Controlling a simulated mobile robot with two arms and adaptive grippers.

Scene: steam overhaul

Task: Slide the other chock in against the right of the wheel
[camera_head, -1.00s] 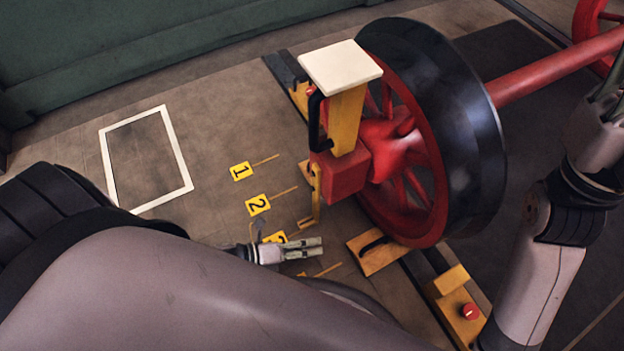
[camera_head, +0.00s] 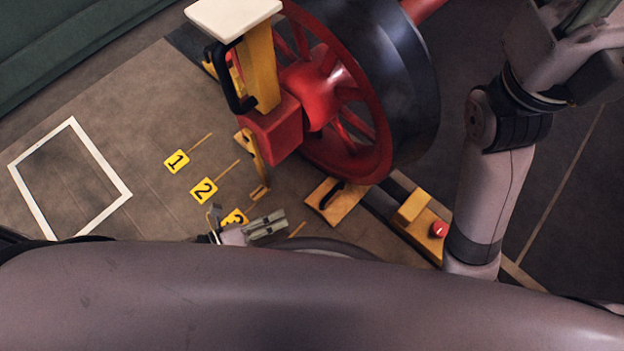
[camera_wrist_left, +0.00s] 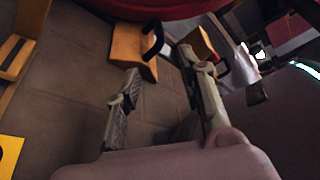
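The red wheel (camera_head: 345,165) with its dark tyre stands at the upper middle of the head view. A wooden-yellow chock (camera_head: 350,205) with a black handle lies at the wheel's lower right; I cannot tell whether it touches. It also shows in the left wrist view (camera_wrist_left: 128,48), beyond the fingertips. My right gripper is not in view; only my right arm shows.
A yellow block with a red knob (camera_head: 439,229) sits on the dark rail right of the chock. A yellow-and-red stand with a pale top (camera_head: 235,14) is before the wheel. Markers 1 (camera_head: 176,161) and 2 (camera_head: 204,190) and a white-outlined square (camera_head: 100,167) lie left.

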